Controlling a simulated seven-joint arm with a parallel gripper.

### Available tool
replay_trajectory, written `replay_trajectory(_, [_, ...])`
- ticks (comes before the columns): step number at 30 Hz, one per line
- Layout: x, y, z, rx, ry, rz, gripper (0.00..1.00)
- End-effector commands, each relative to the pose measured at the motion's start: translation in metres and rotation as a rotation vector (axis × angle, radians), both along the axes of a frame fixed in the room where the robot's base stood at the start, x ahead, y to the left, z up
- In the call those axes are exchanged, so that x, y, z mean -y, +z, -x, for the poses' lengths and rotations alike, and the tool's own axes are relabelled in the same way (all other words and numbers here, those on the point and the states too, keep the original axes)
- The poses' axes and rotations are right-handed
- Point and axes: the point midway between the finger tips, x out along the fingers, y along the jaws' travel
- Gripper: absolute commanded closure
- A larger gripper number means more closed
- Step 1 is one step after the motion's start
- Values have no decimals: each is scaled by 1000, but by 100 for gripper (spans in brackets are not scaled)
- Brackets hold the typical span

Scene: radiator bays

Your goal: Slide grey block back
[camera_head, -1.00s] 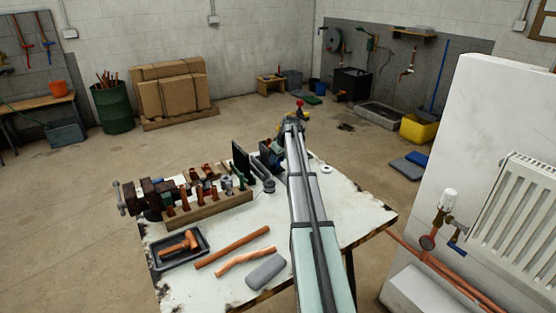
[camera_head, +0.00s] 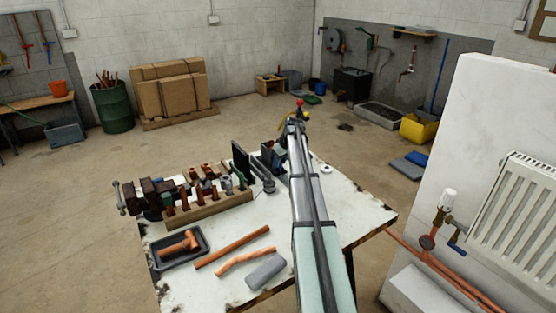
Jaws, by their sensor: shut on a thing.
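A rounded grey block (camera_head: 265,271) lies on the near part of the white worn bench (camera_head: 215,277). No gripper is near it. My arm reaches from the bottom of the picture over the right half of the bench to its far end. My gripper's fingers cannot be made out; the arm's own links and the dark items at the far end hide that area. What it holds is hidden too.
Two copper pipes (camera_head: 233,246) and a black tray with a copper fitting (camera_head: 179,245) lie left of the block. A wooden rack of tools (camera_head: 205,212) and a dark upright plate (camera_head: 240,161) stand behind. A radiator (camera_head: 516,220) is at right.

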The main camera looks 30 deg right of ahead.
Motion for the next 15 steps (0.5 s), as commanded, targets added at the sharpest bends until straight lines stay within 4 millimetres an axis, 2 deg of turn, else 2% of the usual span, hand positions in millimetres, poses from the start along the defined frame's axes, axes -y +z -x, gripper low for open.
replay_trajectory(1, [-1, 0, 16, 2, -2, 3, 100])
replay_trajectory(9, [-1, 0, 96, 1, -4, 5, 100])
replay_trajectory(12, [-1, 0, 117, 1, -2, 5, 100])
replay_trajectory(15, [0, 1, 126, 1, -2, 5, 100])
